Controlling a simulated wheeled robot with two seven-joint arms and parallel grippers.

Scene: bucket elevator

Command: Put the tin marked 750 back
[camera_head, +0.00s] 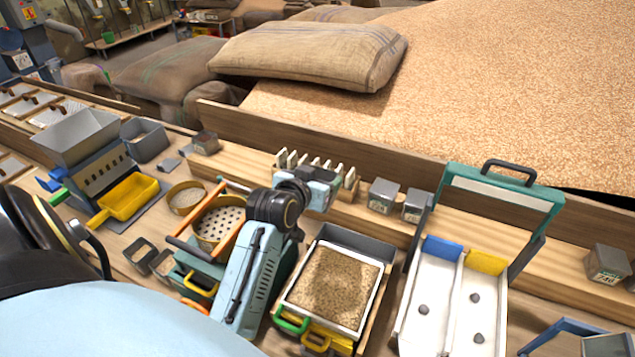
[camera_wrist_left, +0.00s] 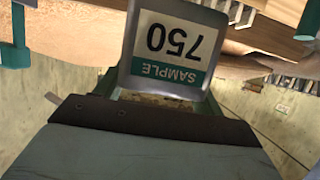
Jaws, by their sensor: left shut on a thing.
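The tin marked SAMPLE 750 (camera_wrist_left: 172,45) is a grey metal tin with a white and green label. It fills the upper middle of the left wrist view, its lettering upside down there. My left gripper (camera_wrist_left: 160,92) is shut on it. In the head view my left gripper (camera_head: 322,190) is over the wooden ledge, beside the rack of pale upright pieces. The held tin is hidden or not distinguishable there. Two similar grey tins (camera_head: 382,195) (camera_head: 415,204) stand on the ledge just right of the gripper. My right gripper is not in view.
A grain-filled tray (camera_head: 376,302) sits below the gripper. A white two-lane tray (camera_head: 401,320) with a green handled frame (camera_head: 549,196) is to its right. Another tin (camera_head: 608,266) stands far right. A sieve (camera_head: 232,238) and yellow scoop (camera_head: 130,196) lie left. Ledge between the right tins is partly bare.

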